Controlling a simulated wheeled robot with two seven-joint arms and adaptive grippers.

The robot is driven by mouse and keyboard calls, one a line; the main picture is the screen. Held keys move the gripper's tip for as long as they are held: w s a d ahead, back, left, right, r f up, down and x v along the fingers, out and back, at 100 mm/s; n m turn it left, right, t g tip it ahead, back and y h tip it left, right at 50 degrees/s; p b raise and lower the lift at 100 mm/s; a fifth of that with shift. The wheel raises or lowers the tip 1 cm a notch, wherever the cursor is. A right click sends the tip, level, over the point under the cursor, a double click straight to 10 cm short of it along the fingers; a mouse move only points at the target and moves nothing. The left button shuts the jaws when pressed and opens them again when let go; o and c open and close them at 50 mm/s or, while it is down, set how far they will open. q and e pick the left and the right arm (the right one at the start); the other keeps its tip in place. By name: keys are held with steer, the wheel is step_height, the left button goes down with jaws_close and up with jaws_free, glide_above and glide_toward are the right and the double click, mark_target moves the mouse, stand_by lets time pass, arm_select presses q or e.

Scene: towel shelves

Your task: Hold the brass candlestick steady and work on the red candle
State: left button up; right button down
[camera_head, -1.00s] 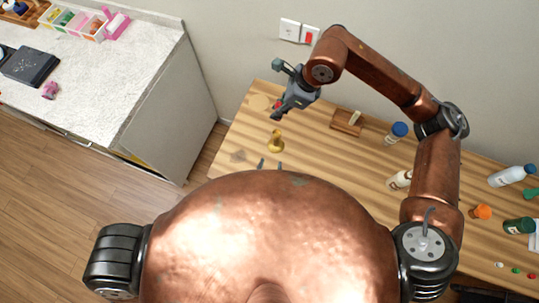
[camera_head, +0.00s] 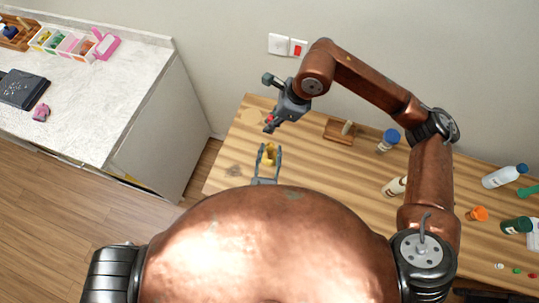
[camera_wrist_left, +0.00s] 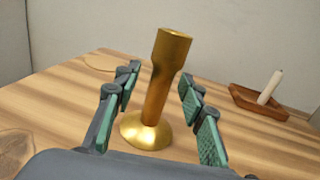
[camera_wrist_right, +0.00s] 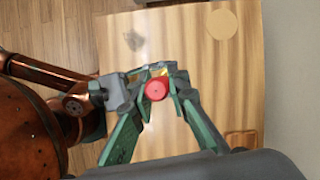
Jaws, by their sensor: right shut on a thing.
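The brass candlestick (camera_wrist_left: 160,80) stands upright on the wooden table in the left wrist view. It also shows in the head view (camera_head: 269,154). My left gripper (camera_wrist_left: 160,105) is open, with one finger on each side of the candlestick and visible gaps to the stem; it also shows in the head view (camera_head: 267,150). My right gripper (camera_wrist_right: 157,88) is shut on the red candle (camera_wrist_right: 156,90), which I see end-on in the right wrist view. In the head view my right gripper (camera_head: 272,122) holds the candle (camera_head: 270,119) in the air above the table, apart from the candlestick.
A wooden tray (camera_head: 338,132) with a pale candle (camera_wrist_left: 270,87) lies to the right. A white counter (camera_head: 95,110) is at the left.

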arm_select(q)
jaws_close()
stand_by(0.4)
arm_select(e)
steer(key=shift+f+n+g, duration=0.3)
steer(key=shift+f+n, duration=0.3)
steer(key=shift+f, duration=1.1)
